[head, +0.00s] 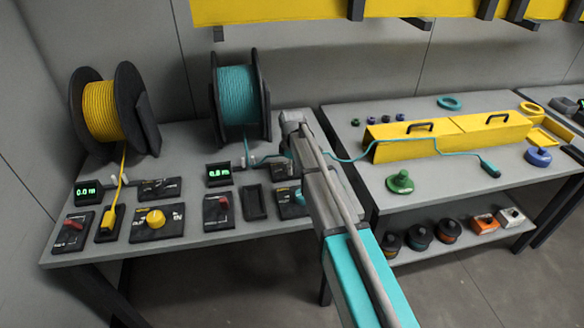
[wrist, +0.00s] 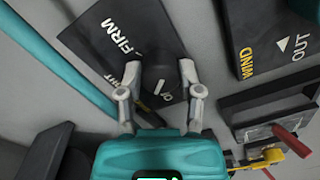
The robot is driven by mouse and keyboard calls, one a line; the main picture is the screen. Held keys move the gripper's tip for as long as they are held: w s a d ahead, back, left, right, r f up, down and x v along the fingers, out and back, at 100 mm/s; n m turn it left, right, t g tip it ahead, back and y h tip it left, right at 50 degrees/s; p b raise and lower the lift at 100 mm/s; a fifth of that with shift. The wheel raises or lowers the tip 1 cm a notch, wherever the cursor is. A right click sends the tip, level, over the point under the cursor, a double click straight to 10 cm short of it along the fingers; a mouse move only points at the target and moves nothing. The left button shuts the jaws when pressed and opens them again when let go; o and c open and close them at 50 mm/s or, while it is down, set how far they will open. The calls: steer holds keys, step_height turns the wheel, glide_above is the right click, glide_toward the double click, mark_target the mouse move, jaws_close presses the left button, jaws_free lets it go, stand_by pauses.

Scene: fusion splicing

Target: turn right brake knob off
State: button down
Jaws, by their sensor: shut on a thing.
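The right brake panel (head: 290,204) is a dark plate at the right end of the left table, partly hidden behind my arm. In the wrist view the panel (wrist: 118,32) shows the words FIRM and OFF. My gripper (wrist: 160,74) is over this panel, its two grey fingers one on each side of the knob (wrist: 158,87), shut on it. A short white mark shows between the fingers, near the word OFF. The knob's sides are mostly hidden, so its exact setting is hard to read.
The teal spool (head: 240,95) stands behind the panel, its cable running right across the other table. A red-lever switch (head: 218,210), an empty slot (head: 255,202) and a meter (head: 219,174) sit to the left. A yellow knob (head: 155,217) is farther left.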

steer(key=shift+n, duration=1.7)
steer(key=shift+c, duration=1.3)
jaws_free()
steer(key=shift+m, duration=0.3)
